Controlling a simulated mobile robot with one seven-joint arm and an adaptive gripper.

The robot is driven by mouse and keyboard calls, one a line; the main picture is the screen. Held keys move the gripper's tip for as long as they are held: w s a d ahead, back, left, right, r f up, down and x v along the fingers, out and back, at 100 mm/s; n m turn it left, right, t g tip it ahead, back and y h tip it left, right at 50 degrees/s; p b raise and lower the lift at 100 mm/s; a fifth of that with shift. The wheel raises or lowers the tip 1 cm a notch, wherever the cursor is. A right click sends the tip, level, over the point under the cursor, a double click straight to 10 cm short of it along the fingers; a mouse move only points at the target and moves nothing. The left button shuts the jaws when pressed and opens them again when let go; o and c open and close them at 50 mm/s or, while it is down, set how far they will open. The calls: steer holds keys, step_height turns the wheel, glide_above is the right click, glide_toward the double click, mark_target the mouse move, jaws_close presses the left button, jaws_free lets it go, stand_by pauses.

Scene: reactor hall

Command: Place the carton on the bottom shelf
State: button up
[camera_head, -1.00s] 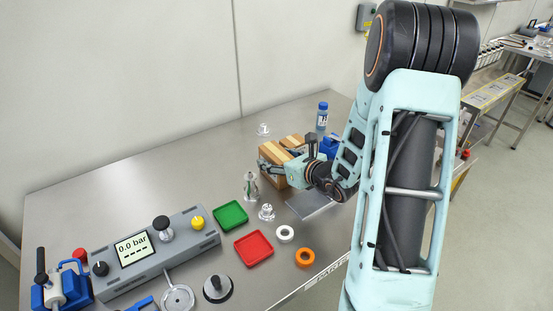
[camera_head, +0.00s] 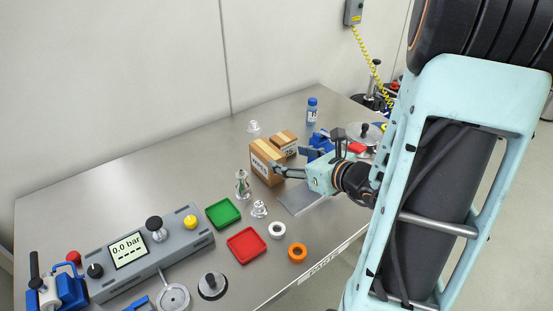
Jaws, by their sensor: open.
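A brown carton (camera_head: 262,166) with a pale tape strip and a dark-printed label stands upright on the steel table. A smaller, similar carton (camera_head: 285,142) stands just behind it to the right; I cannot tell which one the task means. My gripper (camera_head: 291,163) is open, to the right of the larger carton, with its fingers pointing left. One finger's tip is at the larger carton's right side; whether it touches is unclear. No shelf can be made out in view.
A blue-capped bottle (camera_head: 312,110) and blue fixture (camera_head: 319,145) stand nearby. A grey plate (camera_head: 300,202) lies below my gripper. Green (camera_head: 222,212) and red (camera_head: 246,245) trays, clear glass pieces and a pressure console (camera_head: 150,245) are left. The table's back left is clear.

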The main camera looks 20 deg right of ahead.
mark_target(268, 150)
steer(key=shift+d+x, duration=0.2)
steer(key=shift+x, duration=5.25)
steer(key=shift+c, duration=0.2)
jaws_close()
steer(key=shift+p, duration=0.3)
